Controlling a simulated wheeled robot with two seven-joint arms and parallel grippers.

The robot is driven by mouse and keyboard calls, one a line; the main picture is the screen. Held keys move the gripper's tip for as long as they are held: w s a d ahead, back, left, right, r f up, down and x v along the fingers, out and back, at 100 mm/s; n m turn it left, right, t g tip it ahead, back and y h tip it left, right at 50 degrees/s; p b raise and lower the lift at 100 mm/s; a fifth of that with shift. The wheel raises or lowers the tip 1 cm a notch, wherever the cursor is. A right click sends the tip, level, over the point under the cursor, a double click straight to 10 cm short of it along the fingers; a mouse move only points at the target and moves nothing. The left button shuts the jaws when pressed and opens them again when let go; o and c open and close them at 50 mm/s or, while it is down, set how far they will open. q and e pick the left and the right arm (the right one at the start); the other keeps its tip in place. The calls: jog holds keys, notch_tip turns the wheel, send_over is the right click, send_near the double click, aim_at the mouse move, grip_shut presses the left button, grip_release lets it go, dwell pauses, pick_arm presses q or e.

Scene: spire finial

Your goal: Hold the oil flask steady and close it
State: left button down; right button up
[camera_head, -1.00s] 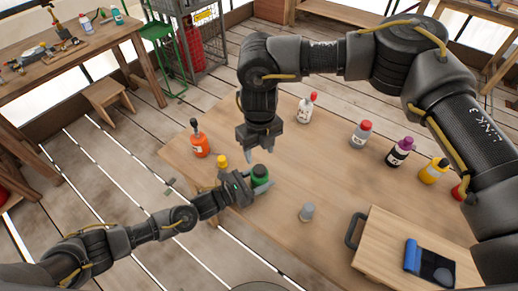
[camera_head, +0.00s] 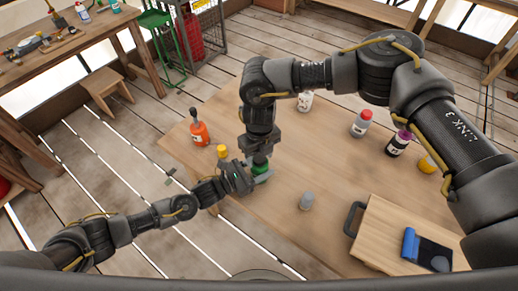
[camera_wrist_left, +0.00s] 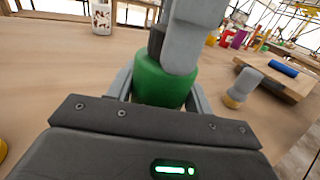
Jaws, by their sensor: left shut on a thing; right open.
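The green flask (camera_head: 262,168) stands at the left side of the wooden table. My left gripper (camera_head: 250,180) is shut around its body, and the left wrist view shows the green body (camera_wrist_left: 165,83) between the two fingers. My right gripper (camera_head: 261,156) is open, pointing down right at the top of the flask. In the left wrist view its grey finger (camera_wrist_left: 193,35) covers most of the flask's top. A dark piece (camera_wrist_left: 156,42) beside that finger may be a cap or another finger; I cannot tell. The flask's mouth is hidden.
A grey-topped small piece (camera_head: 306,201) stands alone on the table. An orange bottle (camera_head: 200,134) and a yellow-topped item (camera_head: 222,151) are left of the flask. White (camera_head: 305,101), red-capped (camera_head: 361,122) and purple-capped (camera_head: 398,143) bottles stand farther back. A wooden board (camera_head: 385,235) lies front right.

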jog(key=shift+f, duration=0.1)
jog(key=c, duration=1)
jog(key=m, duration=0.6)
jog(key=shift+m, duration=0.4)
jog(key=m, duration=0.9)
jog(key=o, duration=1.2)
jog(key=shift+c, duration=0.2)
notch_tip(320, 180, up, 12)
